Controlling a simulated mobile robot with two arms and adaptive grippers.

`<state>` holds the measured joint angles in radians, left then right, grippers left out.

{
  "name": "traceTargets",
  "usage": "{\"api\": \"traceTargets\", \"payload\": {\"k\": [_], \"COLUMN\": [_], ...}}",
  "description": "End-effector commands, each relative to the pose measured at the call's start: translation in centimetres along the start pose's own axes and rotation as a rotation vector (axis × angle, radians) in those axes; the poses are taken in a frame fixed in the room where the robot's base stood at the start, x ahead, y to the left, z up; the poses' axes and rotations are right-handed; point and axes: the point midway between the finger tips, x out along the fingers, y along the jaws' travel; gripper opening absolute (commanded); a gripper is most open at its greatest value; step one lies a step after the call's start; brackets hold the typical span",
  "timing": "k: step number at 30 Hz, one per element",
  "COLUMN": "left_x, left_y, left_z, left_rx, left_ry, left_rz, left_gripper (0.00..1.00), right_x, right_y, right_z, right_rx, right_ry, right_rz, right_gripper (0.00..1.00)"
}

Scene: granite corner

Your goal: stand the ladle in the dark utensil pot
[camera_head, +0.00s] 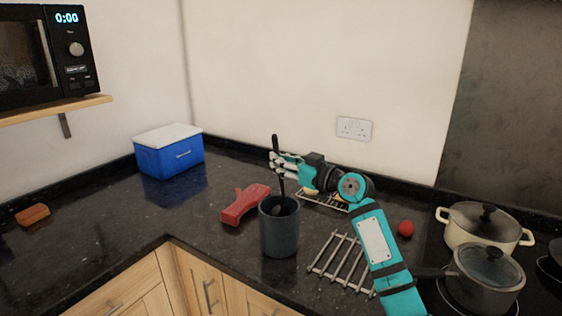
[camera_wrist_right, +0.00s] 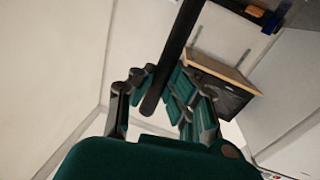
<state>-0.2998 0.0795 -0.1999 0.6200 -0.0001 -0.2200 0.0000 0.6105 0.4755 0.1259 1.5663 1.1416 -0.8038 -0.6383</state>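The ladle is black, with its handle (camera_head: 275,147) nearly upright and its bowl end down at the mouth of the dark utensil pot (camera_head: 279,236). The bowl is partly hidden by the pot's rim. The pot stands upright on the counter near its inner corner. My right gripper (camera_head: 281,165) reaches in from the right above the pot, its fingers closed around the upper handle. In the right wrist view the dark handle (camera_wrist_right: 174,58) passes between the fingers of that gripper (camera_wrist_right: 160,88). My left gripper is not in view.
A red object (camera_head: 240,205) lies left of the pot. Wire racks (camera_head: 343,262) lie right of it and behind it, near a red ball (camera_head: 405,228). Pots (camera_head: 484,278) stand on the hob at right. A blue box (camera_head: 170,160) stands at the back left. The left counter is mostly clear.

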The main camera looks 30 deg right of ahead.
Motion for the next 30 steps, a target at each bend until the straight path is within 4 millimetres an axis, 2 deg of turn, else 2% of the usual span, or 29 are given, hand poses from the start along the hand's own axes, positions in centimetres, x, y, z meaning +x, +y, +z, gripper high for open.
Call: {"api": "traceTargets", "payload": {"k": [1,5,16,20,30], "left_x": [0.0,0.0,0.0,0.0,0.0], "left_y": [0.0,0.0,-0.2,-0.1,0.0], "left_z": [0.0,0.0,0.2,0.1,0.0], "left_rx": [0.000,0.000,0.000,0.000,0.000], "left_ry": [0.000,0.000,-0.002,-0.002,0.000], "left_rz": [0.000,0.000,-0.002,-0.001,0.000], "left_gripper": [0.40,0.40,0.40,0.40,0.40], "right_x": [0.0,0.0,-0.6,-2.6,-9.5], "right_y": [0.0,0.0,0.1,0.1,0.0], "right_z": [0.0,0.0,0.1,0.2,0.1], "right_rx": [0.000,0.000,0.000,-0.003,-0.002], "right_ry": [0.000,0.000,-0.001,-0.004,-0.004], "right_rz": [0.000,0.000,0.001,0.002,0.001], "right_gripper": [0.17,0.34,0.35,0.35,0.35]}}
